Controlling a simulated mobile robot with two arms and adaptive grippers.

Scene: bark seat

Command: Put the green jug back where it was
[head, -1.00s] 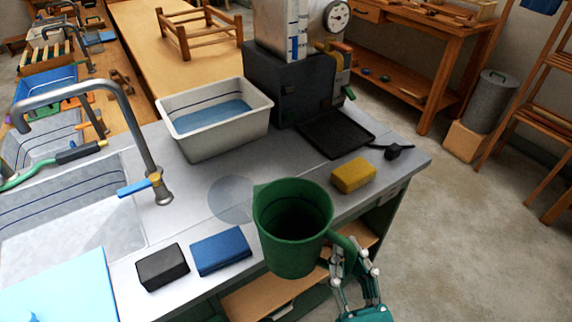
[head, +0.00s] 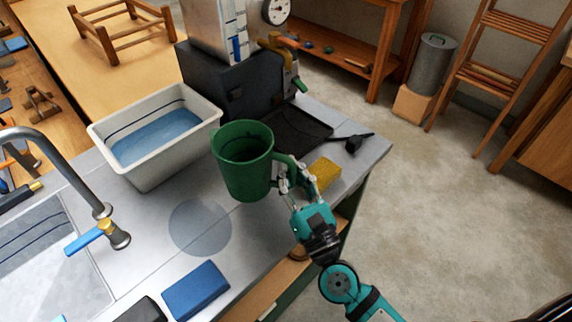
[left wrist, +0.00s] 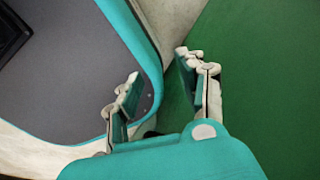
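The green jug (head: 240,175) is upright over the grey counter (head: 130,215), between the white basin and the yellow sponge. Its open top shows a dark, empty-looking inside, and its handle points right. My right gripper (head: 288,176) is shut on the handle. Whether the jug's base touches the counter I cannot tell. A round grey mark (head: 200,227) on the counter lies in front and to the left of the jug, uncovered. My left gripper (left wrist: 158,68) shows only in the left wrist view, its fingers apart with nothing between them.
A white basin (head: 118,165) of water stands left of the jug. Behind is a dark machine (head: 232,90) with a black tray (head: 295,135). A yellow sponge (head: 324,174) is close by my right gripper. A blue block (head: 195,290) and the tap (head: 115,236) are nearer.

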